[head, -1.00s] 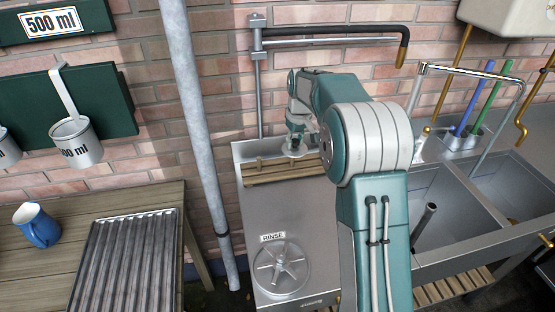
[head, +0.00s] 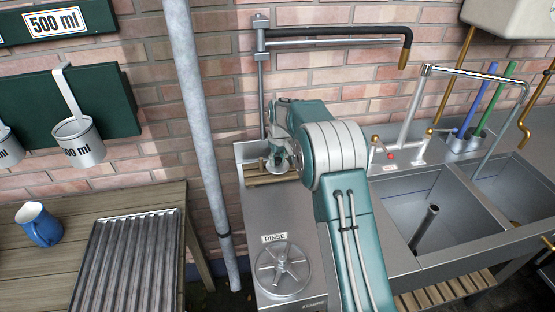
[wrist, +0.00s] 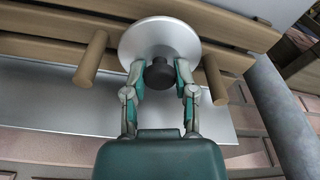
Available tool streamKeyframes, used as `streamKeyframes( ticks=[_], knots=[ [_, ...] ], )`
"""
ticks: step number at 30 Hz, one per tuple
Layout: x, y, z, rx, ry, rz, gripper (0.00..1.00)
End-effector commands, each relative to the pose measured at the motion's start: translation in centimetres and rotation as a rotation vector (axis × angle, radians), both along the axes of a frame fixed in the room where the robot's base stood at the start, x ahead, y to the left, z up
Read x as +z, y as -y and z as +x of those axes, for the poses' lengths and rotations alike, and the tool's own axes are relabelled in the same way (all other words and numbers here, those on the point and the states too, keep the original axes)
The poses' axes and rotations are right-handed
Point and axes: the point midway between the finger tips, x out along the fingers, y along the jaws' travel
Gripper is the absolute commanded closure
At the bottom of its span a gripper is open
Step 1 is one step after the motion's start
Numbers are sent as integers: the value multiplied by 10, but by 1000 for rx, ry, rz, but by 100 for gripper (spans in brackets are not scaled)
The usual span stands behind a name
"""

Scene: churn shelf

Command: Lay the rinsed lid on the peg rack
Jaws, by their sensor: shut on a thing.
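The lid (wrist: 140,44) is a round silver disc with a dark knob (wrist: 158,74). My gripper (wrist: 160,80) is shut on the knob, one finger on each side. The peg rack (wrist: 250,62) has pale wooden slats, and the lid's disc overlaps them in the wrist view. A left peg (wrist: 91,57) and a right peg (wrist: 214,79) stand on either side of the lid. I cannot tell whether the lid touches the rack. In the head view, the rack (head: 262,181) is at the back of the steel counter, partly hidden by my gripper (head: 277,163).
A grey vertical pipe (head: 200,130) stands left of the counter. A bent pipe with a black hose (head: 340,36) is above the rack. The round rinse fitting (head: 282,269) is at the counter's front, and sink basins (head: 420,215) are to the right. The counter's middle (head: 275,212) is clear.

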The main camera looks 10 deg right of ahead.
Motion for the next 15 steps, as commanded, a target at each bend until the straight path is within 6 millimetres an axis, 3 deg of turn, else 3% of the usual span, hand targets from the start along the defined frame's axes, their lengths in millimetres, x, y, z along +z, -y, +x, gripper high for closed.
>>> streamKeyframes(
  ticks=[3,4,6,15],
  knots=[
    [-2,0,0,0,0,0,100],
    [-2,0,0,0,0,0,55],
    [-1,0,0,0,0,0,30],
    [-1,0,0,0,0,0,30]
  ],
)
